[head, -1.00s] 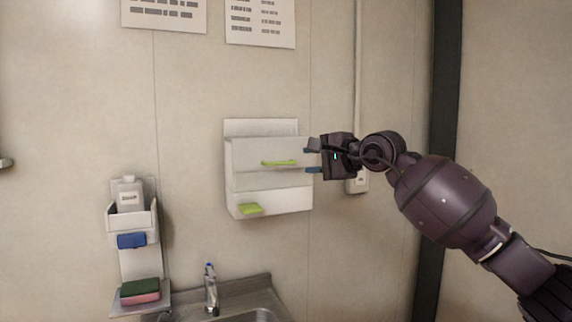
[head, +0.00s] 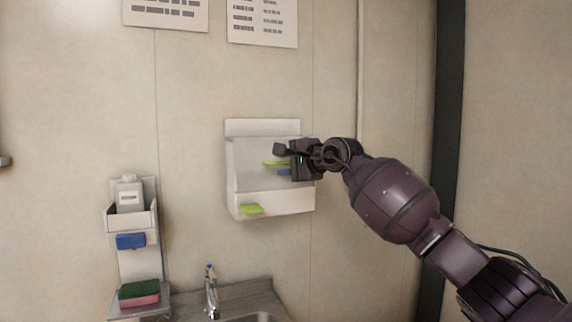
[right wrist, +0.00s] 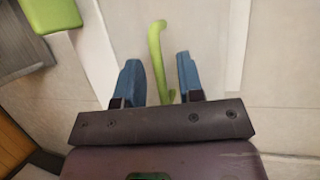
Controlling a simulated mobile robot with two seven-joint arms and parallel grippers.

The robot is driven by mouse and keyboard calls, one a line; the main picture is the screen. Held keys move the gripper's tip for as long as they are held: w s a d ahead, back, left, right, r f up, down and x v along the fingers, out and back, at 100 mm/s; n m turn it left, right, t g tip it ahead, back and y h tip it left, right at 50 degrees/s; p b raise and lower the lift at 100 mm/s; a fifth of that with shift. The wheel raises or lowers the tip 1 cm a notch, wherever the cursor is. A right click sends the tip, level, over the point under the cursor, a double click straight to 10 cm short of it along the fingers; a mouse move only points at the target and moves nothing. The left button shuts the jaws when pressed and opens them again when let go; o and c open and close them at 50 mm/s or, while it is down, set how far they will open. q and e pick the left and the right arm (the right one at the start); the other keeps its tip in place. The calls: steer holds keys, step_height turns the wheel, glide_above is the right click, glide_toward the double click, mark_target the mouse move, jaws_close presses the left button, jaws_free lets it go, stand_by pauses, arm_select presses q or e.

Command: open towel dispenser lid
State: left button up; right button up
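The white towel dispenser (head: 240,178) is mounted on the wall, and its front lid looks closed. The lid has a green handle (head: 269,163), and a green tab (head: 251,209) sits lower on the dispenser. My right gripper (head: 281,161) is in front of the dispenser at the handle's right end. In the right wrist view, its two blue fingers (right wrist: 158,75) are open, with the green handle (right wrist: 159,50) between them and gaps on both sides. The green tab (right wrist: 50,14) shows at upper left there. My left gripper is not in view.
A wall holder (head: 130,228) with a white bottle (head: 130,195), a blue item (head: 131,241) and a sponge (head: 140,292) is at the left. A faucet (head: 211,290) and sink are below. Printed sheets (head: 262,22) hang above. The wall between holder and dispenser is clear.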

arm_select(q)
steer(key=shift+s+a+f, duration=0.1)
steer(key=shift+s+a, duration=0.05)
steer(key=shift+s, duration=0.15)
arm_select(e)
jaws_close()
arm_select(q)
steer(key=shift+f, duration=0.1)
